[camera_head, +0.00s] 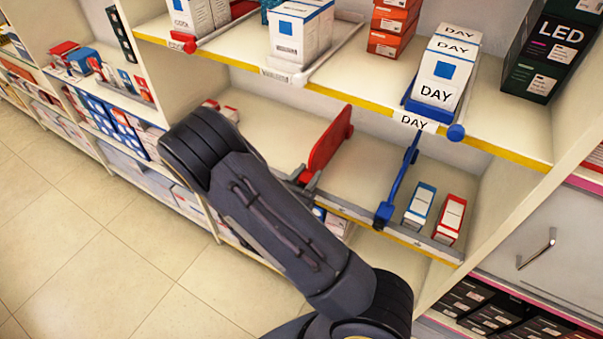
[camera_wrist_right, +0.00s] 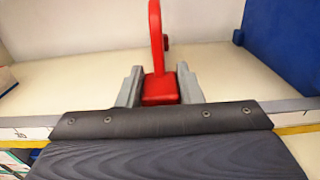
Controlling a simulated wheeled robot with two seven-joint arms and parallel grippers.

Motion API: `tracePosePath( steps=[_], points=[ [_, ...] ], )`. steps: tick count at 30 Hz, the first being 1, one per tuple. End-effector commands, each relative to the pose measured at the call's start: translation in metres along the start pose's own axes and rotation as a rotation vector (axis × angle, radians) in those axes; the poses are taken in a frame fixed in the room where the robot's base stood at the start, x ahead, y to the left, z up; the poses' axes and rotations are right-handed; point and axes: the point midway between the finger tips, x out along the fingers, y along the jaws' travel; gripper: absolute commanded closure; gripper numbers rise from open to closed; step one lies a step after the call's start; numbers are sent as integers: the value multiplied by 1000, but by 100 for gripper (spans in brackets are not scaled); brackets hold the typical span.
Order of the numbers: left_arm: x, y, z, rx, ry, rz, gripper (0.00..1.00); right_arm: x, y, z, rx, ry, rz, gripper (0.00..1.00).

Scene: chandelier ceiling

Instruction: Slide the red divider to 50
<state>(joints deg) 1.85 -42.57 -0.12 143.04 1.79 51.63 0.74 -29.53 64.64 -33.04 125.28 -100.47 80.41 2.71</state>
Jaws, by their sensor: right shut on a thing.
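The red divider (camera_head: 329,147) stands upright on the middle shelf, left of the blue divider (camera_head: 400,186). In the right wrist view the red divider (camera_wrist_right: 157,45) is seen end-on, with its red foot between two grey fingers. My right gripper (camera_wrist_right: 160,88) is shut on that foot. In the head view my right arm hides most of the gripper, and only grey finger parts show at the divider's front end. The grey front rail (camera_head: 345,212) runs along the shelf edge. Its marks are too small to read, so I cannot tell where 50 is. My left gripper is not in view.
A blue-and-white box (camera_head: 419,206) and a red-and-white box (camera_head: 450,219) stand right of the blue divider. The upper shelf (camera_head: 375,82) overhangs, holding DAY boxes (camera_head: 440,85) and a black LED box (camera_head: 550,50). The shelf between the dividers is clear.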

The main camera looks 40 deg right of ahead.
Motion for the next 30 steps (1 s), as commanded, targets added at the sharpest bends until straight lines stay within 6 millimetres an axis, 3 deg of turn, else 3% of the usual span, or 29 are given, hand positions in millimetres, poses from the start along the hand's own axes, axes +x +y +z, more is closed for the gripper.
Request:
tracePosePath(
  steps=[16,17,21,30],
  points=[
    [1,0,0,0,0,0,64,-1,-4,-2,1,6,1,100],
    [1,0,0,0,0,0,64,-1,-4,-2,1,6,1,63],
    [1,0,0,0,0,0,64,0,-4,-1,1,4,1,45],
    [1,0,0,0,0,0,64,-2,-4,-1,1,2,1,45]
  ],
)
